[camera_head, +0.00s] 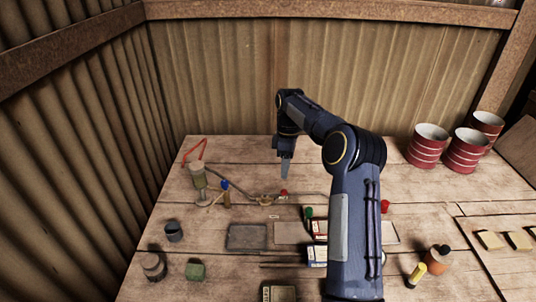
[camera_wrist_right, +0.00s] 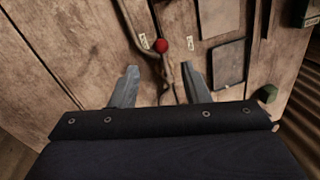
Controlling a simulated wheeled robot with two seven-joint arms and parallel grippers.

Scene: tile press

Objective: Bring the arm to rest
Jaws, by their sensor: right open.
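My right arm reaches in from the bottom of the head view, over the middle of the wooden table (camera_head: 240,175). Its right gripper (camera_head: 285,172) hangs above the table, pointing down. In the right wrist view the two fingers of the right gripper (camera_wrist_right: 158,88) stand apart with nothing held between them. Beyond the fingertips are a red knob (camera_wrist_right: 160,45) and a thin bent pipe or cord on the table. In the head view the red knob (camera_head: 284,192) lies just below the gripper. My left gripper is not in view.
Red and white cups (camera_head: 428,145) stand at the back right. A dark square plate (camera_head: 247,237) lies near the middle. A green block (camera_head: 195,271), a dark cup (camera_head: 174,231) and an orange pot (camera_head: 436,262) stand toward the front. Corrugated walls (camera_head: 220,80) close off the back and left.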

